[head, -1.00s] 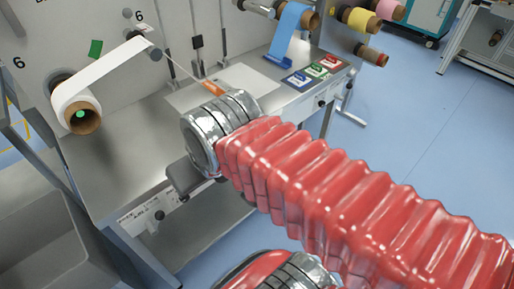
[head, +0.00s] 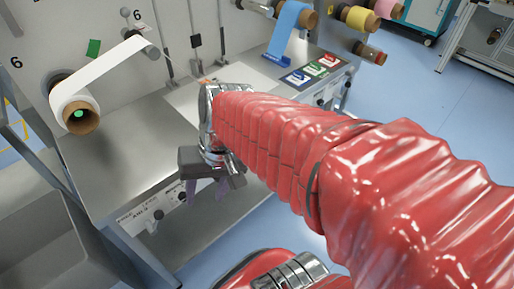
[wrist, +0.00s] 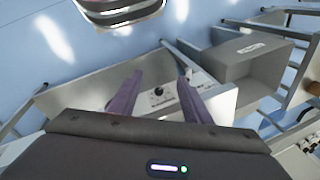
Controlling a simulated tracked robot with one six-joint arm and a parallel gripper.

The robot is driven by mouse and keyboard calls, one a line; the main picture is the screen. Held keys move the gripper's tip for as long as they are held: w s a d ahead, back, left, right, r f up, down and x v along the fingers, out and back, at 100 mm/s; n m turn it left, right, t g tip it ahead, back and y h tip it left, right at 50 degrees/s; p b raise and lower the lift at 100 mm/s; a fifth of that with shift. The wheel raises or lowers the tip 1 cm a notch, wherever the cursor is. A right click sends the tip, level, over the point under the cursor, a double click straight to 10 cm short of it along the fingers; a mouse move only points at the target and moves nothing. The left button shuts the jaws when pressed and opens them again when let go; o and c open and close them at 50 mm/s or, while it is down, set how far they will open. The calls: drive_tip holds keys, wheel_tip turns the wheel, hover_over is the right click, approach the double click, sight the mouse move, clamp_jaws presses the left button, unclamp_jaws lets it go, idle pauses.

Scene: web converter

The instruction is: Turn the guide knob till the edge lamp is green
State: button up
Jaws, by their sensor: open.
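The machine's front panel (head: 140,217) lies below the worktop edge and carries small dark knobs, one of them (head: 158,214) near the left end. In the wrist view a dark round knob (wrist: 158,91) sits on the pale panel, seen between my fingers. Labels are too small to read, so I cannot tell which knob is the guide knob. My gripper (head: 206,192) is open and empty in front of the panel, fingers pointing down; in the wrist view its two purple-grey fingers (wrist: 160,78) are spread apart. I cannot make out the edge lamp.
A white web roll (head: 72,100) hangs at the left above the steel worktop (head: 110,150). Red, green and blue tiles (head: 315,68) lie at the worktop's right. A grey bin (head: 40,235) stands at lower left.

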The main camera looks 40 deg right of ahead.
drive_tip(key=w+d+f+m+t+y, duration=0.4)
drive_tip(key=d+f+m, duration=0.25)
drive_tip(key=m, duration=0.35)
drive_tip(key=w+d+f+m+t+y, duration=0.45)
drive_tip(key=d+m, duration=0.25)
drive_tip(key=m, duration=0.3)
drive_tip(key=s+d+f+m+t+h, duration=0.3)
drive_tip(key=d+f+m+h, duration=0.2)
drive_tip(key=d, duration=0.4)
drive_tip(key=s+d+f+m+t+h, duration=0.3)
drive_tip(key=d+f+m+t+h, duration=0.1)
drive_tip(key=d+m, duration=0.4)
wheel_tip(320, 180, down, 3)
drive_tip(key=shift+d+r+m+h, duration=0.15)
drive_tip(key=shift+d+m+h, duration=0.25)
drive_tip(key=shift+m+h, duration=0.25)
drive_tip(key=shift+t, duration=0.25)
drive_tip(key=w, duration=1.3)
drive_tip(key=shift+w+a, duration=0.25)
drive_tip(key=shift+w, duration=0.15)
drive_tip(key=shift+c, duration=0.5)
